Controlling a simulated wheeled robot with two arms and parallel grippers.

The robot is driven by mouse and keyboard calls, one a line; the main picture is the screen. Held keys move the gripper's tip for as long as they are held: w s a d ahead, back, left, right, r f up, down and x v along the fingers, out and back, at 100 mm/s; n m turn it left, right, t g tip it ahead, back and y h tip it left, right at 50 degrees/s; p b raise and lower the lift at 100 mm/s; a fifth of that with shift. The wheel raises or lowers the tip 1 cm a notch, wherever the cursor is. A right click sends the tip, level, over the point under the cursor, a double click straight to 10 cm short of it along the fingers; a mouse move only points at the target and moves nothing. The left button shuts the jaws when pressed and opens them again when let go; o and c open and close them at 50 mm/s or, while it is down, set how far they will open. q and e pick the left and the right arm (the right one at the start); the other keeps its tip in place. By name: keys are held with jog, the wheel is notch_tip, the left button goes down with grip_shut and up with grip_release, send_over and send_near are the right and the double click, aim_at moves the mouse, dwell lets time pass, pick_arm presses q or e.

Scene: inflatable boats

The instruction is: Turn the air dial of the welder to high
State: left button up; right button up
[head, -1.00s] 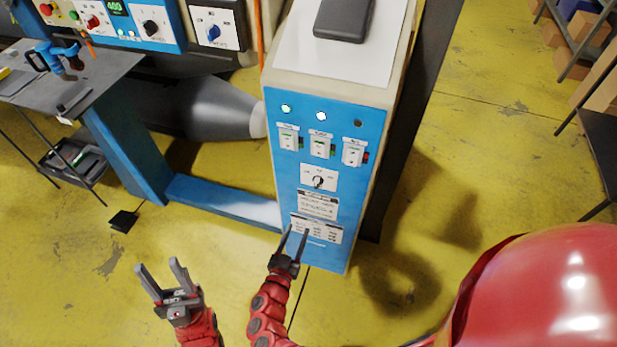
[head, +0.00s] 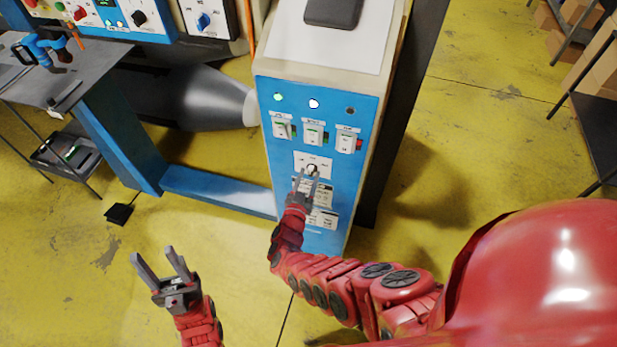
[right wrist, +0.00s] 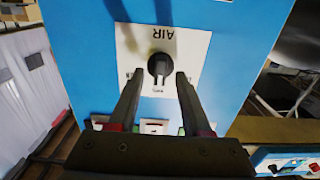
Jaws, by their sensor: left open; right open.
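The welder (head: 262,150) is a blue-fronted cabinet with a cream casing in the middle of the head view. Its air dial (head: 312,169) is a small dark knob on a white plate below three switches. In the right wrist view the dial (right wrist: 160,67) sits on a plate marked AIR, which appears upside down. My right gripper (head: 305,175) is open, its fingertips on either side of the knob, with gaps showing. I cannot tell whether the fingers reach past the knob's front. My left gripper (head: 161,262) is open and empty over the floor at lower left.
A grey workbench (head: 75,75) with a blue clamp-like tool (head: 40,48) stands at the left. Another blue panel with knobs (head: 125,18) is at the back left. Shelving with boxes (head: 585,60) is at the right. The yellow floor between is mostly clear.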

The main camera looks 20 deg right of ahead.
grip_shut()
dwell(0.3)
jog(key=shift+d+r+m, duration=0.1)
jog(key=shift+d+m, duration=0.05)
jog(key=shift+m, duration=0.15)
jog(key=m+b, duration=0.2)
jog(key=shift+f+m, duration=0.25)
jog(key=shift+m, duration=0.05)
jog(key=m+b, duration=0.3)
jog(key=b, duration=0.1)
jog(key=m+b, duration=0.4)
jog(key=b, duration=0.1)
jog(key=shift+s+d+f, duration=0.1)
jog(key=shift+d+f, duration=0.05)
jog(key=shift+m+b, duration=0.85)
jog(key=shift+m, duration=0.15)
grip_release()
jog(key=shift+r, duration=0.2)
